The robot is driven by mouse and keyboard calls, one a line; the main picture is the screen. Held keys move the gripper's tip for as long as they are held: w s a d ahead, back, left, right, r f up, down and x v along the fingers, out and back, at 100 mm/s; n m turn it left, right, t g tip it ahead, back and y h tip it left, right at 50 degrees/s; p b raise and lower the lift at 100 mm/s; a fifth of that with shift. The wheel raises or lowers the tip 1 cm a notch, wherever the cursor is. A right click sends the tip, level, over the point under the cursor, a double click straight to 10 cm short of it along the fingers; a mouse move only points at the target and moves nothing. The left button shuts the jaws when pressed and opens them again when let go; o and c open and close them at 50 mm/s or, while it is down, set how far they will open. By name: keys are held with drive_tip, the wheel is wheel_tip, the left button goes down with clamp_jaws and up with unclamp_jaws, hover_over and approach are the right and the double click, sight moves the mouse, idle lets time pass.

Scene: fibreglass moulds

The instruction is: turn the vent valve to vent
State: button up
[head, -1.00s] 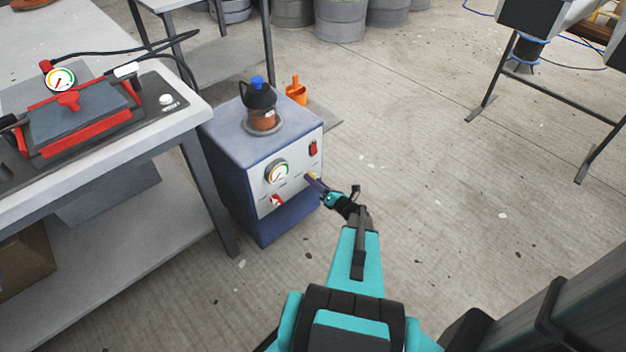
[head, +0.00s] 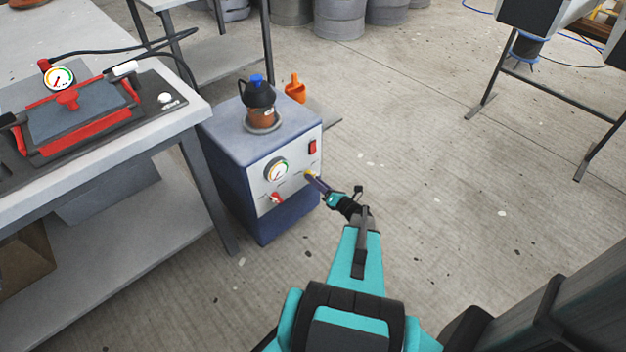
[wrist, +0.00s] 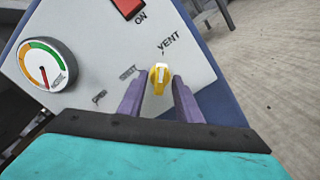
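The vent valve is a yellow knob (wrist: 159,78) on the pale front panel of the blue pump cabinet (head: 262,218). In the wrist view its white mark runs roughly up and down, its upper end towards the VENT label (wrist: 168,43). A second, blurred label lies up-left of my left finger. My gripper (wrist: 159,92) has its two purple fingers apart, one either side of the knob, with a narrow gap seeming to show at each side. In the head view my gripper (head: 314,180) is at the panel's right part and largely hides the knob.
The panel also carries a round gauge (head: 276,170), a red switch (head: 313,146) and a red handle (head: 277,197). A bottle (head: 259,98) stands on the cabinet. A workbench (head: 190,118) is close on the left. The floor (head: 430,150) to the right is clear.

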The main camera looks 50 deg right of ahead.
drive_tip(key=s+a, duration=0.1)
drive_tip(key=s, duration=1.1)
drive_tip(key=shift+s, duration=0.2)
drive_tip(key=w+a+f+n+g+y, duration=0.2)
drive_tip(key=w+a+n+y, duration=0.15)
drive_tip(key=a, duration=0.45)
drive_tip(key=w+a+f+n+g+y, duration=0.25)
drive_tip(key=a+n, duration=0.25)
drive_tip(key=a, duration=0.3)
drive_tip(key=s+a+f+n+g+y, duration=0.1)
drive_tip(key=s+a+f+n+g, duration=0.1)
drive_tip(key=a+n+g, duration=0.35)
drive_tip(key=s+a+f+n+g+y, duration=0.2)
drive_tip(key=a+n, duration=0.5)
drive_tip(key=a, duration=0.4)
drive_tip(key=s+a+f+n+g+y, duration=0.1)
drive_tip(key=a+f+n+g, duration=0.25)
drive_tip(key=a+n, duration=0.4)
drive_tip(key=s+a+n+g+h, duration=0.3)
drive_tip(key=s+n+g+h, duration=0.15)
drive_tip(key=n, duration=0.45)
drive_tip(key=s+a+n+g+h, duration=0.25)
drive_tip(key=s+n+h, duration=0.3)
drive_tip(key=n, duration=0.35)
wheel_tip(320, 180, up, 13)
drive_tip(key=s+y+p, duration=0.1)
drive_tip(key=s+p, duration=0.1)
drive_tip(key=p, duration=1.1)
drive_tip(key=shift+s+g, duration=0.2)
drive_tip(key=shift+g, duration=0.25)
